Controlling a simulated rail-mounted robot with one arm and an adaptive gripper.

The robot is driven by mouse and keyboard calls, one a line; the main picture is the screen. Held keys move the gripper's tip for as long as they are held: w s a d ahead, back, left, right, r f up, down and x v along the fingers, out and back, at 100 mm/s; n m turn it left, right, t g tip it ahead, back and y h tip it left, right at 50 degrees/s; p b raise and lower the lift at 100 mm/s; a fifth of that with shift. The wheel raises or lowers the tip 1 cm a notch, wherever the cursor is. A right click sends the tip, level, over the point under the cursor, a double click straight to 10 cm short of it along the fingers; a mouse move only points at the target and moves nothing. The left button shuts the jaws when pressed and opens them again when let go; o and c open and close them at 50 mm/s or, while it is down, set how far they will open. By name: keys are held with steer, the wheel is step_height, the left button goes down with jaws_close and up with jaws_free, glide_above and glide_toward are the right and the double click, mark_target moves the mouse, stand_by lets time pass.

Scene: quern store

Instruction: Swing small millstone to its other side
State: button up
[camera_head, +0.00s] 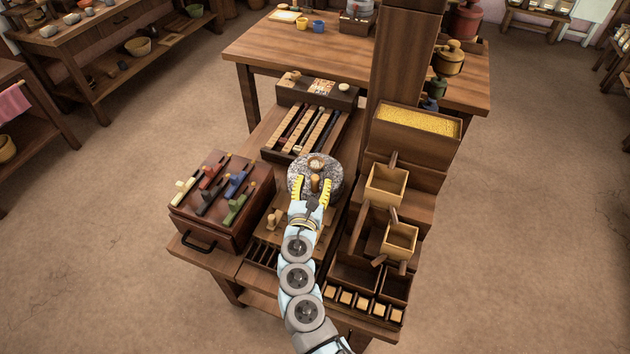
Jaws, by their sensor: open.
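The small millstone (300,170) is a round, speckled grey stone in the middle of the bench. A pale round patch (317,163) shows near its centre, and an upright wooden handle (315,183) stands on its near side. My gripper (312,186) reaches in from the near side. Its two yellow fingers are open, one on each side of the handle. I cannot tell whether they touch it. My gripper hides the stone's near edge.
A box with coloured levers (214,192) stands left of the stone. Slotted wooden strips (312,130) lie behind it. To the right are a tray of yellow grain (416,122) and two wooden scoops (386,186). A wooden post (402,65) rises behind right.

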steer(key=shift+w+d, duration=0.2)
steer(key=shift+w, duration=0.5)
jaws_close()
steer(key=shift+a, duration=0.15)
steer(key=shift+y, duration=0.3)
